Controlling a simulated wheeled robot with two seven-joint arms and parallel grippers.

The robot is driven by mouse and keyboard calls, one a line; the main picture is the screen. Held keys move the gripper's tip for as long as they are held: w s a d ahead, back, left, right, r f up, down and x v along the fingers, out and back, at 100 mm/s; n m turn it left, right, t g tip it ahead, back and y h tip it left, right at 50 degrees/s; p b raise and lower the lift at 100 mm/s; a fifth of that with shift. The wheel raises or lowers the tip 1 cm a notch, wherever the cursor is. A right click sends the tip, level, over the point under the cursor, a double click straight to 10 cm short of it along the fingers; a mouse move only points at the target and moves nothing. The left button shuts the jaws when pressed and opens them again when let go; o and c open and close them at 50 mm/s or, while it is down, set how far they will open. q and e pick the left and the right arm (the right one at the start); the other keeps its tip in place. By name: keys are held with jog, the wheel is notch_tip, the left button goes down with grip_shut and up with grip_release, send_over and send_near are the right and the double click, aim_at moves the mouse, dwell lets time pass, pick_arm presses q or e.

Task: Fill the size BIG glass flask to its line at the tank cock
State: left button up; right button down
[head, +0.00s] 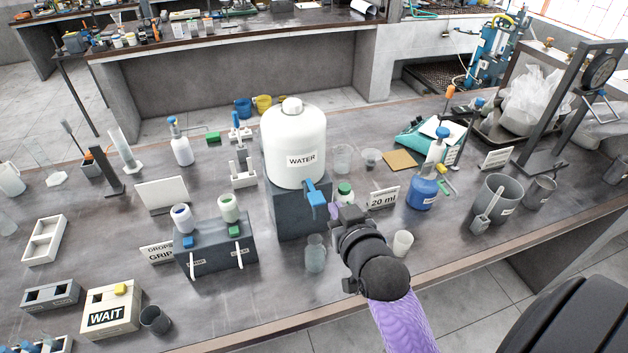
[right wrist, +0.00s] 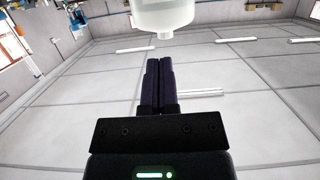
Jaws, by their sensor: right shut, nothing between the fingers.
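The white WATER tank (head: 295,145) stands on a dark block (head: 290,212). Its blue cock (head: 317,194) sticks out at the front right. A clear glass flask (head: 316,255) stands on the bench below the cock, in front of the block; its size mark and any water level are too small to tell. My right gripper (head: 339,210) is just right of the cock; whether it touches the cock I cannot tell. In the right wrist view its fingers (right wrist: 158,85) are together and empty, and part of a white vessel (right wrist: 163,14) shows above them. My left gripper is out of view.
A green-capped bottle (head: 344,193) and the 20 ml sign (head: 383,198) stand close behind my right gripper. A small white cup (head: 402,243) is to its right. A dark rack (head: 215,250) with two bottles is left of the flask. The bench front between them is mostly clear.

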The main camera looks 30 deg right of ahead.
dwell(0.3)
send_over(313, 192)
jog(key=s, duration=0.4)
notch_tip(313, 192, down, 2)
jog(key=f, duration=0.1)
jog(key=shift+a+f+b, duration=0.2)
jog(key=shift+f+b, duration=0.1)
jog(key=shift+f, duration=0.6)
jog(key=shift+a+f+b, duration=0.15)
jog(key=shift+f+b, duration=0.15)
jog(key=shift+f, duration=0.55)
